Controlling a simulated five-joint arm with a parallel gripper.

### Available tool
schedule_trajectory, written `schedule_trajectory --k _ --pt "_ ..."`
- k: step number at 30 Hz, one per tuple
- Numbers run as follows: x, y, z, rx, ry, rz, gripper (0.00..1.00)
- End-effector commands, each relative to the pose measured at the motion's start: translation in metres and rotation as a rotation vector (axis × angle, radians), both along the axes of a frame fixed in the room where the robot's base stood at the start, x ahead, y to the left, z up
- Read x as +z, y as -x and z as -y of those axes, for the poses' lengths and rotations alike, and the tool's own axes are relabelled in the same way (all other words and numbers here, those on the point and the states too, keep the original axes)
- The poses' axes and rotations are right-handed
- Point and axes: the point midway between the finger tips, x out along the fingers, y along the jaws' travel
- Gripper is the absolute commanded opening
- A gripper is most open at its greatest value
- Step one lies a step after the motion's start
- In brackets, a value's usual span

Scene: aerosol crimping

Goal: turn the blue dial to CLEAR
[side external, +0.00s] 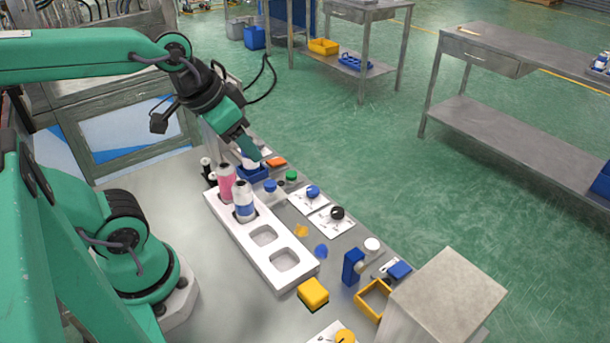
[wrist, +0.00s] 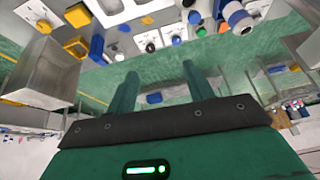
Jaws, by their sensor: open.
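The blue dial (side external: 313,191) sits on a white plate (side external: 297,203) on the bench, to the right of my gripper in the side view. It also shows in the wrist view (wrist: 177,40), beyond the fingertips. Markings on the plate are too small to read, so I cannot tell which word the dial points to. My gripper (side external: 252,155) is above the far end of the bench, apart from the dial. In the wrist view its two fingers (wrist: 160,82) are spread with nothing between them.
A black dial (side external: 337,212) on its own white plate is beside the blue one. A white tray (side external: 251,241) holds a pink can (side external: 226,180) and a white-blue can (side external: 243,203). A green knob (side external: 291,175) and a blue-capped jar (side external: 270,190) stand close by. A grey box (side external: 450,285) fills the near right.

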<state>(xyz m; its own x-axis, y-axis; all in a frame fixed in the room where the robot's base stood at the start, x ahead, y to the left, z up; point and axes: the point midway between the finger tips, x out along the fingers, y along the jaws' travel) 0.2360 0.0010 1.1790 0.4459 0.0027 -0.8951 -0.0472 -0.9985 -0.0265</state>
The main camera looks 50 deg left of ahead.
Motion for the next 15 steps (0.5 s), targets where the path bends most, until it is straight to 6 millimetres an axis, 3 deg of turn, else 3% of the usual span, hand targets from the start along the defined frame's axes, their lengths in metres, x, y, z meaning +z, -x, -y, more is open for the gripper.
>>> schedule_trajectory --k 15 --pt "-0.019 -0.073 -0.011 -0.270 -0.117 -0.164 0.52"
